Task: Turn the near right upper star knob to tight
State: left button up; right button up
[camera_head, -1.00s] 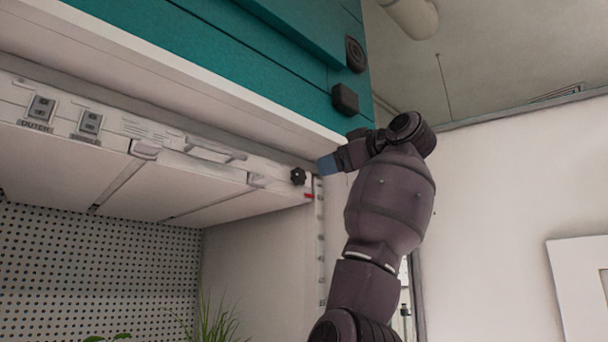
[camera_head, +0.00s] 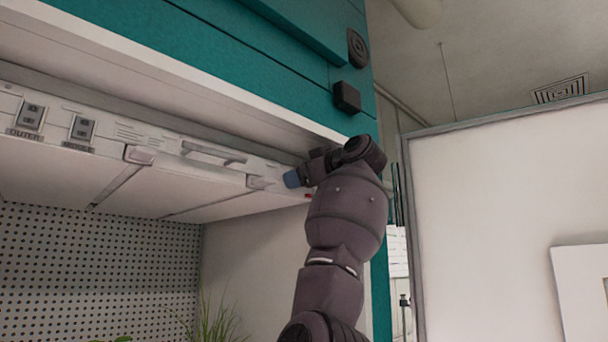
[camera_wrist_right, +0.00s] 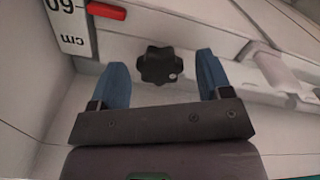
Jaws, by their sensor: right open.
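The black star knob (camera_wrist_right: 160,65) shows in the right wrist view on the pale front panel. It lies between and a little beyond the two blue fingertips of my right gripper (camera_wrist_right: 163,72), with a gap on each side. The fingers are open and hold nothing. In the head view, my right gripper (camera_head: 292,179) is at the right end of the panel under the teal cabinet and hides the knob. My left gripper is not in view.
A red marker (camera_wrist_right: 106,10) and a cm scale (camera_wrist_right: 70,27) sit beside the knob. A white lip (camera_head: 200,82) overhangs the panel. Switches (camera_head: 82,128) and a handle (camera_head: 213,152) are further left. Green leaves (camera_head: 212,325) stand below.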

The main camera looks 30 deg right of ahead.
jog(key=c, duration=0.9)
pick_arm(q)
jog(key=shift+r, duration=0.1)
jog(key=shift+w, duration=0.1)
pick_arm(e)
jog(key=shift+m, duration=0.3)
pick_arm(q)
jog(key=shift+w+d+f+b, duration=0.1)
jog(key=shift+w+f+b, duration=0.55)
jog(key=shift+b, duration=0.95)
pick_arm(e)
jog(key=shift+m, duration=8.7)
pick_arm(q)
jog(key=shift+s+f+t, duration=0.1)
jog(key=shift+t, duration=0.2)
